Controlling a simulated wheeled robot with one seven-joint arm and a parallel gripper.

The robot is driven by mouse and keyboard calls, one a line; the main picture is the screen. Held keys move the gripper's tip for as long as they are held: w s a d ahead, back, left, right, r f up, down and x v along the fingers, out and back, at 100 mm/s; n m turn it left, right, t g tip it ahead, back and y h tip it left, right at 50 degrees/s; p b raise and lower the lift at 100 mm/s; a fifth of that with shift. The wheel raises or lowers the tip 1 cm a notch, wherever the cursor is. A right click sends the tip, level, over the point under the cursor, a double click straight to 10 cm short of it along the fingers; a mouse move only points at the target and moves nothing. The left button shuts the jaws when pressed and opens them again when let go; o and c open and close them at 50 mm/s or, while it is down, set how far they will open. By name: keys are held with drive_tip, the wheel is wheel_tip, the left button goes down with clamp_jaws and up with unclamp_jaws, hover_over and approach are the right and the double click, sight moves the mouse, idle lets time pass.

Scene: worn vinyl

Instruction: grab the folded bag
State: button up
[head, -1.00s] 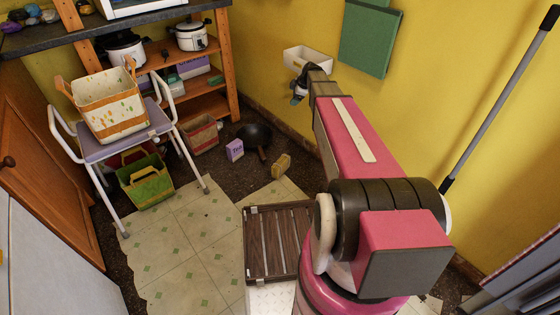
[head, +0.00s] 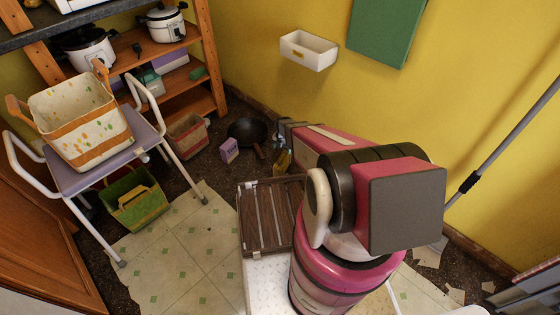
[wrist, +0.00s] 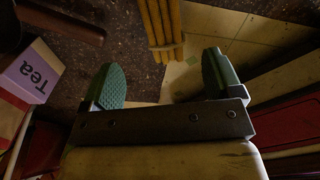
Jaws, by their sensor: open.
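The bag is beyond the fingertips and I see no contact. In the head view my fingers are mostly hidden around the arm's end.
A purple Tea box (head: 229,150) stands left of the bag, and also shows in the wrist view (wrist: 35,70). A black pan (head: 247,131) lies behind. A brown slatted piece (head: 270,215) is in front. The yellow wall is close behind. Open tiled floor (head: 185,250) lies left.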

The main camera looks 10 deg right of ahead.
sight(282, 159)
wheel_tip(282, 159, down, 12)
drive_tip(key=shift+d+r, duration=0.1)
drive_tip(key=shift+r, duration=0.15)
drive_tip(key=c, duration=1)
